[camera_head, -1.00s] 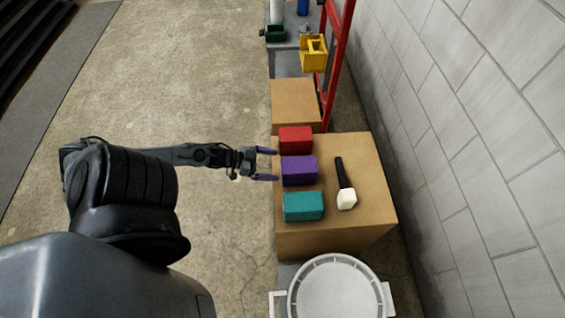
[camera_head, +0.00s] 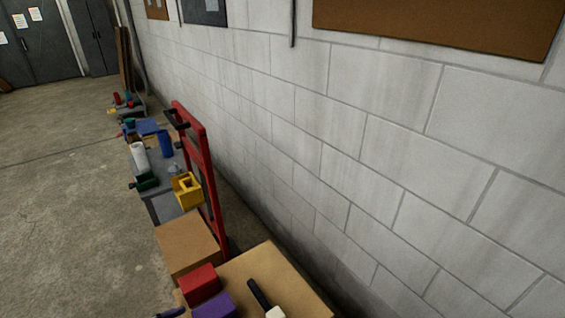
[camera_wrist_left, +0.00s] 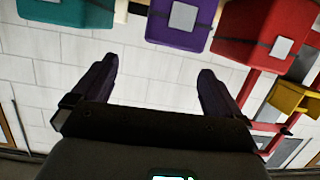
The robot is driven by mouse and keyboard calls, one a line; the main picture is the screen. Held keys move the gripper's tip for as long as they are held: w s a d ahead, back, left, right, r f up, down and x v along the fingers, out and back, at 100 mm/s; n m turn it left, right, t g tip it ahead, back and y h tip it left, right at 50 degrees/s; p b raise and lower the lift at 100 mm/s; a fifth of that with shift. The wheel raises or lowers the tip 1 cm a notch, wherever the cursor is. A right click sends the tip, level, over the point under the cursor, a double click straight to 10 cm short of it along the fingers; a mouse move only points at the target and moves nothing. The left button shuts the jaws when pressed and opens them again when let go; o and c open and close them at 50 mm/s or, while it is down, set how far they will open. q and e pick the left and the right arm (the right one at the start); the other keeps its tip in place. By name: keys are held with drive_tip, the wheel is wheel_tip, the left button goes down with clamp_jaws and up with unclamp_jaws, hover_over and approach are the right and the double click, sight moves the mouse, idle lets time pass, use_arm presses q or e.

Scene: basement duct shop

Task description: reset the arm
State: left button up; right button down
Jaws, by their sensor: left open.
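My left gripper (camera_wrist_left: 157,84) shows in the left wrist view with its two dark purple fingers spread apart and nothing between them. In the head view only a dark purple fingertip (camera_head: 171,313) shows at the bottom edge, left of the boxes; the rest of that arm is out of frame. The wrist view shows a teal box (camera_wrist_left: 68,12), a purple box (camera_wrist_left: 182,22) and a red box (camera_wrist_left: 262,32) beyond the fingers, apart from them. My right gripper is in neither view.
A cardboard box (camera_head: 290,285) carries the red box (camera_head: 200,284), purple box (camera_head: 214,305) and a black-handled mallet (camera_head: 262,297). Behind stand another cardboard box (camera_head: 187,240), a yellow bin (camera_head: 187,190) and a red frame (camera_head: 205,170). A block wall (camera_head: 400,170) closes the right; left floor (camera_head: 60,230) is open.

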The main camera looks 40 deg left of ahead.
use_arm(q)
drive_tip(key=w+d+r+n, duration=0.1)
drive_tip(key=w+d+r, duration=0.1)
drive_tip(key=d, duration=0.4)
drive_tip(key=w+d+r+n, duration=0.1)
drive_tip(key=w+d+r, duration=0.1)
drive_tip(key=w+d, duration=0.3)
drive_tip(key=w+d+r+y, duration=0.1)
drive_tip(key=w+d+r, duration=0.1)
drive_tip(key=d, duration=0.6)
drive_tip(key=shift+w+d+r+n+t, duration=0.15)
drive_tip(key=shift+w+n+t, duration=0.2)
drive_tip(key=shift+w, duration=0.35)
drive_tip(key=s+d+r+g+y, duration=0.1)
drive_tip(key=d+r+g+y, duration=0.1)
drive_tip(key=d+r+g, duration=0.45)
drive_tip(key=s+f+m+g, duration=0.2)
drive_tip(key=s+f+g, duration=0.25)
drive_tip(key=s, duration=0.55)
wheel_tip(320, 180, up, 38)
drive_tip(key=p, duration=3.8)
drive_tip(key=shift+d+y+p, duration=0.3)
drive_tip(key=shift+d+p, duration=0.05)
drive_tip(key=shift+d, duration=0.1)
drive_tip(key=shift+w+r+g, duration=0.1)
drive_tip(key=shift+g, duration=0.15)
